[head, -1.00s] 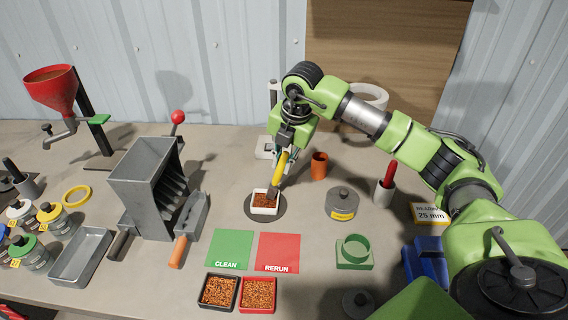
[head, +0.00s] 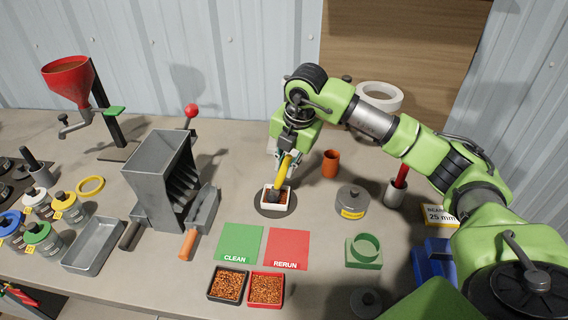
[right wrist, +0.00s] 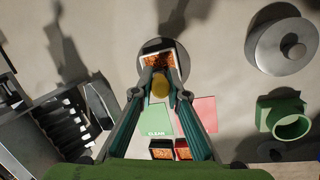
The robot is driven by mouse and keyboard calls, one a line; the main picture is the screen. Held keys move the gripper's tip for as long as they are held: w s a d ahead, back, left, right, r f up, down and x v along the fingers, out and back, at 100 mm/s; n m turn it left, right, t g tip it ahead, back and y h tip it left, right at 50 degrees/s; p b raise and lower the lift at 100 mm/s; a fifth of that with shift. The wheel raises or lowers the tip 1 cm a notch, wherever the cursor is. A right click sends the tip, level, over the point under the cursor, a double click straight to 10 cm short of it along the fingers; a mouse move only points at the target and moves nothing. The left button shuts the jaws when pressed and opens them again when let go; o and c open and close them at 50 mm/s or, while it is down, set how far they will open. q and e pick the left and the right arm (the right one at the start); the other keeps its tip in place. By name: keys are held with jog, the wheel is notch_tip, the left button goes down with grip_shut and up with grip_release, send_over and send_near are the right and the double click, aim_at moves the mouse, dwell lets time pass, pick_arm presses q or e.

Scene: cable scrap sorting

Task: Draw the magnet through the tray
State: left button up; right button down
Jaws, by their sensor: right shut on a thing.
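A small white tray (head: 289,199) with copper-coloured scrap in it stands on a dark round plate (head: 264,208) in the middle of the bench. It also shows in the right wrist view (right wrist: 179,62). My right gripper (head: 283,165) is shut on a magnet with a yellow handle (head: 285,166). Its dark lower end (head: 275,194) is in the tray, at the left part of the scrap. In the right wrist view the fingers (right wrist: 160,92) close around the yellow handle (right wrist: 161,88), whose end faces the camera. My left gripper is not in view.
Green CLEAN (head: 239,244) and red RERUN (head: 287,249) mats lie in front, with a black tray (head: 227,298) and a red tray (head: 281,292) of scrap before them. A grey splitter (head: 155,185) stands left; a lidded pot (head: 351,200) and an orange cup (head: 331,164) stand right.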

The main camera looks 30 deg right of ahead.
jog(key=shift+w+a, duration=0.15)
jog(key=shift+a, duration=0.05)
jog(key=shift+w+d+b, duration=0.15)
jog(key=shift+d+b, duration=0.15)
jog(key=shift+d, duration=0.7)
dwell(1.6)
jog(key=shift+r, duration=0.1)
jog(key=shift+r+p, duration=2.05)
jog(key=shift+r, duration=0.95)
